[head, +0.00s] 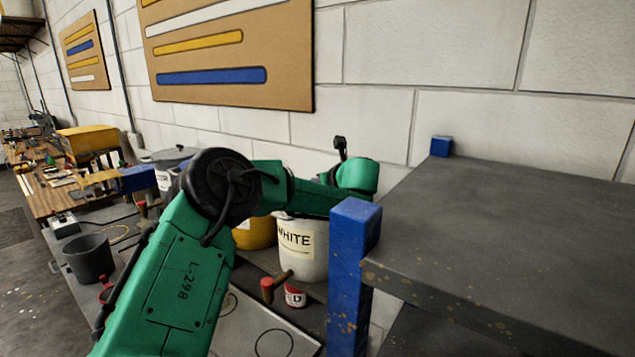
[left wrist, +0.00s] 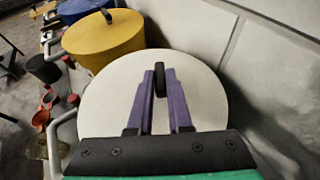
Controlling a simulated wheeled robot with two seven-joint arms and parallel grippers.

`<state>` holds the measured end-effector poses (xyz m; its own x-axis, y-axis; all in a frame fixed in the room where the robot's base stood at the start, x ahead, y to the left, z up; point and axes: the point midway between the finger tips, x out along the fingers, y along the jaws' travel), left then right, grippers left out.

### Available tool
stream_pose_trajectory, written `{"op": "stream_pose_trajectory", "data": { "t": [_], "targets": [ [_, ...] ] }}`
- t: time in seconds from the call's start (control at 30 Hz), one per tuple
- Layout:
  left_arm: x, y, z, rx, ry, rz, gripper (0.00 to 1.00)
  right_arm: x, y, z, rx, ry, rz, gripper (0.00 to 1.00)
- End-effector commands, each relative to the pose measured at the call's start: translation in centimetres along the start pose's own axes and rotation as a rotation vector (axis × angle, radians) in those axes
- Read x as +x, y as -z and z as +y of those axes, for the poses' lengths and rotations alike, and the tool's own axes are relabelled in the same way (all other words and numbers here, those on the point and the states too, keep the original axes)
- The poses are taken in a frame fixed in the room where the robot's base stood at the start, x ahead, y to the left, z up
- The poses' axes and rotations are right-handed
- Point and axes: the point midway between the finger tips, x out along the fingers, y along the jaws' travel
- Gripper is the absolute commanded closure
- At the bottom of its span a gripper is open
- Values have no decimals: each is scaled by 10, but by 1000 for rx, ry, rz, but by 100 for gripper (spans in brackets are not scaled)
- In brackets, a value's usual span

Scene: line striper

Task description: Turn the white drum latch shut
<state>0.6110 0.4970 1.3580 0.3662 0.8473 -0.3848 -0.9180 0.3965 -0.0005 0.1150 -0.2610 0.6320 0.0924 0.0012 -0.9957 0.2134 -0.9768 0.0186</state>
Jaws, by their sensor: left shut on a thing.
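The white drum (head: 305,258), labelled "WHITE", stands behind my left arm in the head view, its top hidden by the arm. In the left wrist view its round pale lid (left wrist: 105,95) fills the middle. A black latch handle (left wrist: 160,82) stands on the lid, between the purple fingers of my left gripper (left wrist: 160,76). The gripper is shut on the latch; in the picture, the handle lies in line with the fingers. In the head view the fingers are hidden behind the arm. My right gripper is in neither view.
A yellow drum (left wrist: 103,38) stands beside the white one. A dark bench with a blue post (head: 352,270) is close on the right of the arm. A block wall (head: 450,60) is behind. A red can (head: 294,296) and a grey bucket (head: 88,258) stand in front.

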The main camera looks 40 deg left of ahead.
Motion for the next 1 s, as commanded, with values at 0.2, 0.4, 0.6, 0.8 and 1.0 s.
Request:
{"op": "stream_pose_trajectory", "data": {
  "t": [0.2,0.4,0.6,0.8,1.0],
  "targets": [
    [0,1,-2,-35,-89,1,100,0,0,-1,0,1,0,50],
    [0,0,-3,-49,-122,-1,100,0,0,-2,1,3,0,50],
    [0,-1,-3,-52,-128,-1,100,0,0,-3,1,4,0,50],
    [0,-1,-3,-52,-127,-3,100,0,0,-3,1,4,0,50],
    [0,-1,-3,-52,-127,-2,52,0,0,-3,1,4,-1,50]
  ]
}}
